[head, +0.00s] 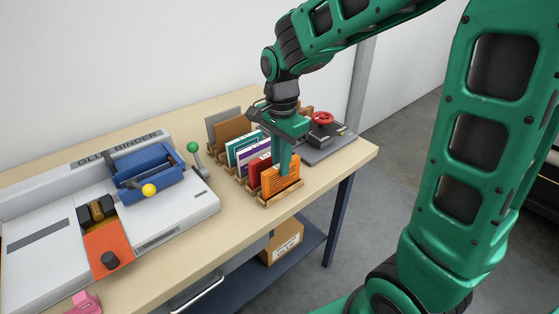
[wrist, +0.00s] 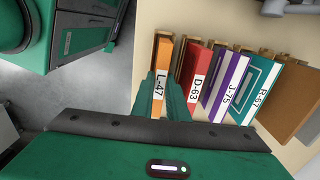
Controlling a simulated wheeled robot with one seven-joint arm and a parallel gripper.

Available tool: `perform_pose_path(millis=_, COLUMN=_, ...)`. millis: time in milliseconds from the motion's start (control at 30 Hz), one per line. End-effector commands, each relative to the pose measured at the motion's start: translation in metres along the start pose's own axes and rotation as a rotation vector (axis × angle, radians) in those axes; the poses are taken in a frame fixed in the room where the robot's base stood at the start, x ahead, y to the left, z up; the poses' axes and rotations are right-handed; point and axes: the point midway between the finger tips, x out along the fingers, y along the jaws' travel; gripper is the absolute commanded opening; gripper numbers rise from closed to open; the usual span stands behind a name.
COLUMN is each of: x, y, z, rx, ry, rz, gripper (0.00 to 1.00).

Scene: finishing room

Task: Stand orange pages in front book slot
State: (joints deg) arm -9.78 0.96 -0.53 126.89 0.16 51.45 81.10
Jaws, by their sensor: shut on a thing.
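The orange pages (head: 282,178) stand upright in the front slot of the wooden book rack (head: 262,199), at the rack's end nearest the table's front edge. Their spine label reads L-47 in the wrist view (wrist: 162,72). My gripper (head: 284,158) reaches down from above and is shut on the orange pages. In the wrist view its fingers (wrist: 165,95) lie on both sides of the spine. The lower edge of the pages is partly hidden by the rack's front, so I cannot tell whether they touch the slot floor.
A red book (wrist: 197,70) labelled D-63 stands directly beside the orange pages, then a purple one (wrist: 225,85) and a teal one (wrist: 256,88). A glue binder (head: 150,210) fills the table's left. A press with a red handwheel (head: 322,118) stands behind right.

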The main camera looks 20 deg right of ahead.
Motion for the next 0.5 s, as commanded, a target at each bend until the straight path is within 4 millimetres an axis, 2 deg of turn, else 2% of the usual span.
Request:
perform_pose_path(millis=167, x=0.0033, y=0.0001, z=0.0001, rx=0.000, ry=0.000, rz=0.001, gripper=0.00)
perform_pose_path(millis=200, x=0.0029, y=0.0000, z=0.0001, rx=0.000, ry=0.000, rz=0.000, gripper=0.21)
perform_pose_path(millis=500, x=0.0023, y=-0.0002, z=0.0001, rx=0.000, ry=0.000, rz=0.000, gripper=0.21)
